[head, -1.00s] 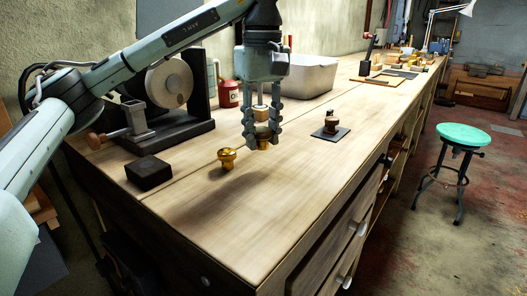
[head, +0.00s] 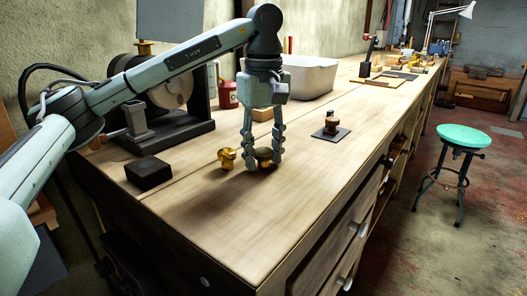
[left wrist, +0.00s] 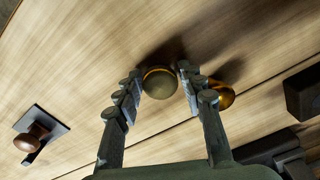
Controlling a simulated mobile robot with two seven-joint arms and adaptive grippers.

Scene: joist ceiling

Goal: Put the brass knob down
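A brass knob (head: 264,155) stands on the bench top, between the fingers of my left gripper (head: 264,165). In the left wrist view, the round brass top of the knob (left wrist: 159,82) lies between the two fingertips (left wrist: 160,88). The fingers are slightly spread, with very little room on either side. Its lower part is hidden there. A second brass knob (head: 227,158) stands just left of the gripper and shows partly behind a finger in the wrist view (left wrist: 222,95). My right gripper is not in view.
A black block (head: 149,172) lies left of the knobs. A dark brown knob on a plate (head: 331,128) sits to the right. The bench front is clear.

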